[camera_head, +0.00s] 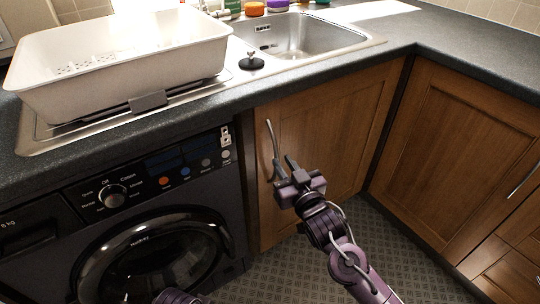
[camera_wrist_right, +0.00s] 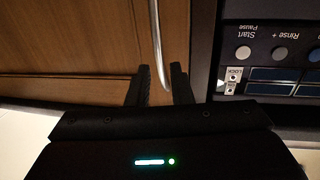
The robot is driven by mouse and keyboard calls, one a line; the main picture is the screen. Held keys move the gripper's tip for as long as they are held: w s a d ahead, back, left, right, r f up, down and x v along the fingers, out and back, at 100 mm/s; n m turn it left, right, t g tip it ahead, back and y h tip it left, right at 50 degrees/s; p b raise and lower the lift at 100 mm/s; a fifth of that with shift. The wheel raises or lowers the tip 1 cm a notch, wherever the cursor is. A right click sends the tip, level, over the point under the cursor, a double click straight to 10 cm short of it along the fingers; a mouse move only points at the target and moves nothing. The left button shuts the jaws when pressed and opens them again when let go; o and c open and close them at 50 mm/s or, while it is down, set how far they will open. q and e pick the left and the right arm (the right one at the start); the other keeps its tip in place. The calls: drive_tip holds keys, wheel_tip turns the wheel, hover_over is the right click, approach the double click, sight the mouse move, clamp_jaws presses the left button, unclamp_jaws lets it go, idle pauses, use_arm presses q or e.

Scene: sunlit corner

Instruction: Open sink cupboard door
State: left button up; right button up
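The sink cupboard door (camera_head: 325,130) is a wooden panel under the sink, right of the washing machine, and it looks shut. Its curved metal handle (camera_head: 271,143) stands upright near the door's left edge. My right gripper (camera_head: 282,165) is in front of the door at the handle's lower end. In the right wrist view the handle (camera_wrist_right: 157,45) reaches down between the two open fingers of the gripper (camera_wrist_right: 160,82), with gaps visible beside it. The door (camera_wrist_right: 70,45) fills the left of that view. My left gripper is not in view; a bit of my arm shows at the bottom edge.
A dark washing machine (camera_head: 140,215) stands directly left of the door. Another wooden cupboard (camera_head: 455,145) stands at right angles on the right. A white basin (camera_head: 120,60) and the sink (camera_head: 295,37) are on the worktop above. Patterned floor (camera_head: 400,255) is open in front.

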sight(277, 153)
drive_tip(key=x, duration=0.6)
drive_tip(key=shift+b, duration=0.35)
clamp_jaws()
